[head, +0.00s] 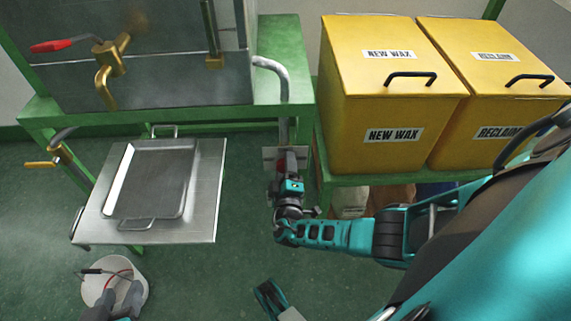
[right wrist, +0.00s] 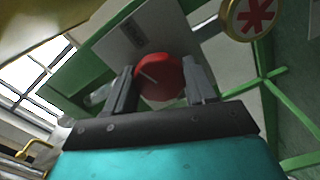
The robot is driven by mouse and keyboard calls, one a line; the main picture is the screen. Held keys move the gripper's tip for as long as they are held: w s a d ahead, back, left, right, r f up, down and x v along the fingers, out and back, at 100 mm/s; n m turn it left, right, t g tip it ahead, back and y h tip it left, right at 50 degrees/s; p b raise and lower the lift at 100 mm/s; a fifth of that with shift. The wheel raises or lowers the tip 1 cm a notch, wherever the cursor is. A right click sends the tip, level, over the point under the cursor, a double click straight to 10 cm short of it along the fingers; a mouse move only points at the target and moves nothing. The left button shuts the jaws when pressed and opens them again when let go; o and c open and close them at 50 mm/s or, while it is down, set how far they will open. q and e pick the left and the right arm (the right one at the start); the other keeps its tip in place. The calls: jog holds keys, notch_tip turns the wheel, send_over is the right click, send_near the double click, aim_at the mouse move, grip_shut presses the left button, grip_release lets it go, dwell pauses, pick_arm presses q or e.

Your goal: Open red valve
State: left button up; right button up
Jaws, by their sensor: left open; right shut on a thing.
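The red valve is a round red knob (right wrist: 158,76). In the right wrist view it sits between the two fingers of my right gripper (right wrist: 157,82), in front of a grey plate with a dark label. In the head view only a small red part of the knob (head: 281,165) shows by my right gripper (head: 287,160), below the grey pipe; the gripper hides the rest. My right gripper is shut on the knob. My left gripper (head: 117,297) is open and empty at the lower left, over a white bucket.
A metal tray (head: 113,203) lies on a steel shelf (head: 205,205). A red-handled lever (head: 57,46) and brass tap (head: 105,75) are on the tank. Yellow NEW WAX (head: 390,105) and RECLAIM (head: 497,105) bins stand right. The white bucket (head: 92,280) is on the floor.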

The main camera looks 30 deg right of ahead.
jog(key=shift+r+m, duration=0.1)
jog(key=shift+m, duration=1.5)
jog(key=shift+w, duration=0.1)
jog(key=o, duration=1)
pick_arm(q)
jog(key=shift+s+a, duration=0.1)
pick_arm(e)
jog(key=shift+s+a, duration=0.1)
jog(key=shift+s, duration=0.1)
